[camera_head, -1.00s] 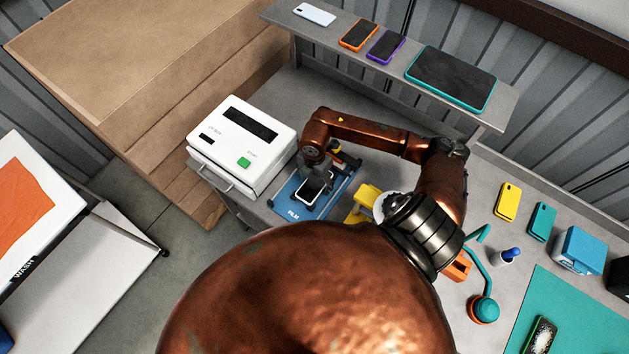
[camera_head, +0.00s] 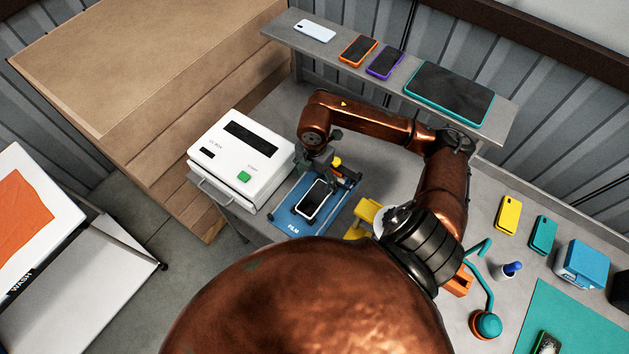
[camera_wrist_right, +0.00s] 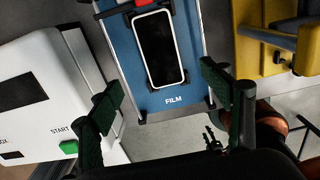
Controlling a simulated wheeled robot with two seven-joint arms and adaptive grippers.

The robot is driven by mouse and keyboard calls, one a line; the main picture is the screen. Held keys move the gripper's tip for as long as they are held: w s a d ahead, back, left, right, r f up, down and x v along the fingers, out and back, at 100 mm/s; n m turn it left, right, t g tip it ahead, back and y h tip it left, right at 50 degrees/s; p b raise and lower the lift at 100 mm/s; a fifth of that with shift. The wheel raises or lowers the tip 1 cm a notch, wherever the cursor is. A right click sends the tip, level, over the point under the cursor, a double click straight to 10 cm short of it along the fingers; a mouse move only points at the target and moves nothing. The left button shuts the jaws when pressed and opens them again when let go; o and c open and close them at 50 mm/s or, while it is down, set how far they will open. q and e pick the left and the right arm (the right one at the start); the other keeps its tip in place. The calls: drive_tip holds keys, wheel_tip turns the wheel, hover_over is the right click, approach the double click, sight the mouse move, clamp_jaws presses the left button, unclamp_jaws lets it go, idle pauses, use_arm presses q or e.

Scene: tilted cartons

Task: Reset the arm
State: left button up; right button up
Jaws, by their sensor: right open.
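My right gripper (camera_wrist_right: 165,115) is open and empty in the right wrist view, its two dark green pads spread apart. In the head view my right gripper (camera_head: 318,165) hangs just above the far end of the blue film station (camera_head: 285,219). A white-edged phone with a dark screen (camera_head: 314,202) lies on that station. In the right wrist view the phone (camera_wrist_right: 160,48) lies beyond the fingers and is not between the pads. My copper right arm covers much of the lower middle of the head view. My left gripper is not in view.
A white box machine with a green button (camera_head: 240,158) stands left of the film station. A yellow device (camera_head: 362,218) stands at its right. A raised shelf (camera_head: 330,57) holds several phones and a tablet. Yellow and teal phones, a blue box (camera_head: 582,264) and a lamp are at right.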

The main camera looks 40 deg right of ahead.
sight(315, 198)
drive_tip(key=shift+f, duration=0.1)
wheel_tip(315, 198, down, 12)
drive_tip(key=shift+r, duration=0.2)
idle(0.6)
